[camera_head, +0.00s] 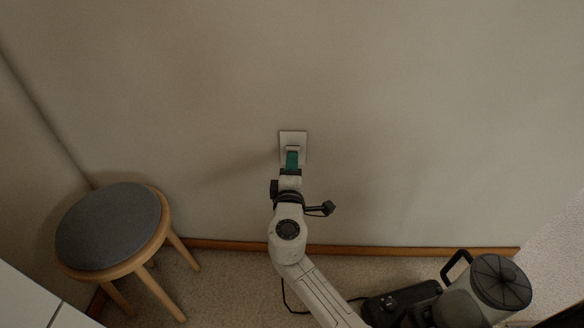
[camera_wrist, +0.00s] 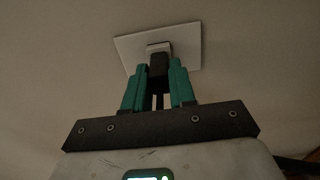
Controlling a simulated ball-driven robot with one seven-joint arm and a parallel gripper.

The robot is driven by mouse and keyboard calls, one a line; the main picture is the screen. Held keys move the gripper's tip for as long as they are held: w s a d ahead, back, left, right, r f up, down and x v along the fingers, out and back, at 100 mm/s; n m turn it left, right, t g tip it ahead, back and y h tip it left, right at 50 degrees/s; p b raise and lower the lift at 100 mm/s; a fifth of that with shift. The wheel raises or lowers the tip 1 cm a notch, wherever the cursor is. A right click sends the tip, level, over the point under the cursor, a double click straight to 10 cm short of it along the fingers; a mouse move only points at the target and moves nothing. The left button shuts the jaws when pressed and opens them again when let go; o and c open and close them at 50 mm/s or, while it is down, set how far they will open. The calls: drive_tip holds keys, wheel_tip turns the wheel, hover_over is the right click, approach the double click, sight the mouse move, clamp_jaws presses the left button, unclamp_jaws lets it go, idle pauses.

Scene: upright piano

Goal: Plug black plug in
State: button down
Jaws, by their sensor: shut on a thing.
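A white outlet plate (camera_head: 300,137) is on the wall near the middle of the head view. It also shows at the top of the wrist view (camera_wrist: 187,42). My gripper (camera_wrist: 159,78) has teal fingers, and they are shut on the black plug (camera_wrist: 158,64) from both sides. The plug's front end is up against the light socket piece (camera_wrist: 158,47) in the plate. I cannot tell how deep it sits. In the head view my gripper (camera_head: 292,158) covers the lower part of the plate and hides the plug.
A round stool (camera_head: 108,226) with a grey top and wooden legs stands on the left. A dark machine with a grey cylinder and black lid (camera_head: 500,282) is at the lower right. A black cable (camera_head: 287,298) hangs near my arm. The wall around the plate is bare.

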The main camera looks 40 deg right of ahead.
drive_tip(key=c, duration=0.8)
unclamp_jaws()
drive_tip(key=shift+c, duration=0.2)
drive_tip(key=p+v, duration=0.2)
drive_tip(key=v, duration=0.8)
drive_tip(key=shift+s+a, duration=0.25)
drive_tip(key=shift+a, duration=0.05)
